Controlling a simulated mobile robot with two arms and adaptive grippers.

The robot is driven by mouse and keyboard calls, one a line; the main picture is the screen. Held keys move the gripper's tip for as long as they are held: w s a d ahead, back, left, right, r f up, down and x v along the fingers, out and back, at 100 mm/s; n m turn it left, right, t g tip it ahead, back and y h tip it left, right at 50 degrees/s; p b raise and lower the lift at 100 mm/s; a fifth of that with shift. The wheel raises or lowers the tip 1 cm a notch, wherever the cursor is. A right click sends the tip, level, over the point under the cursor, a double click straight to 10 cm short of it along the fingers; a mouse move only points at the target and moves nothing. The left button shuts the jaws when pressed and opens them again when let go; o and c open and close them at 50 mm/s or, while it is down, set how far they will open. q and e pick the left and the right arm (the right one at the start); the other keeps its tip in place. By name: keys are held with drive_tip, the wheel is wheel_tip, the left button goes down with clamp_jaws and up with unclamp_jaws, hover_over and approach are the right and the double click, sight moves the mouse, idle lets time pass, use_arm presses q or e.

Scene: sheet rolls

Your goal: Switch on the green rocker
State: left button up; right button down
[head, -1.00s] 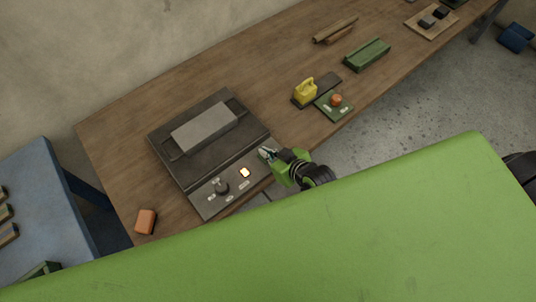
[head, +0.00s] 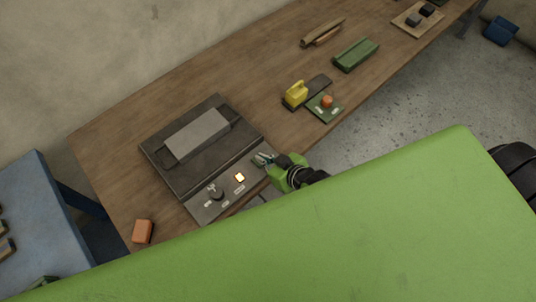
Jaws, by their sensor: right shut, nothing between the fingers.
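A dark control panel (head: 226,192) runs along the front of a flat black machine on the wooden table. It carries a black knob (head: 216,193), a small glowing yellow-white square (head: 239,177) and pale labels. My right gripper (head: 260,159) is shut and empty, with its fingertips at the panel's right end, just right of the glowing square. I cannot tell whether the fingertips touch the panel. I cannot make out a green rocker; the gripper covers part of that end. My left gripper is not in view.
A grey block (head: 201,134) lies on the machine. An orange block (head: 143,231) sits at the table's near left. A yellow can (head: 295,94), a green plate with an orange button (head: 327,101) and a green trough (head: 355,55) stand further right.

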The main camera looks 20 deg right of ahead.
drive_tip(key=r+p, duration=0.2)
drive_tip(key=r, duration=0.1)
drive_tip(key=r+p, duration=0.1)
drive_tip(key=shift+w+r+p, duration=0.25)
drive_tip(key=shift+w+p, duration=0.1)
drive_tip(key=shift+p, duration=0.05)
drive_tip(key=shift+s+r+b, duration=0.1)
drive_tip(key=shift+s+b, duration=0.35)
drive_tip(key=shift+s, duration=0.1)
drive_tip(key=s+d+r+b, duration=0.1)
drive_tip(key=s+d+r, duration=0.1)
drive_tip(key=s+r, duration=0.2)
wheel_tip(320, 180, up, 3)
drive_tip(key=shift+s+r, duration=0.1)
drive_tip(key=shift+s, duration=0.3)
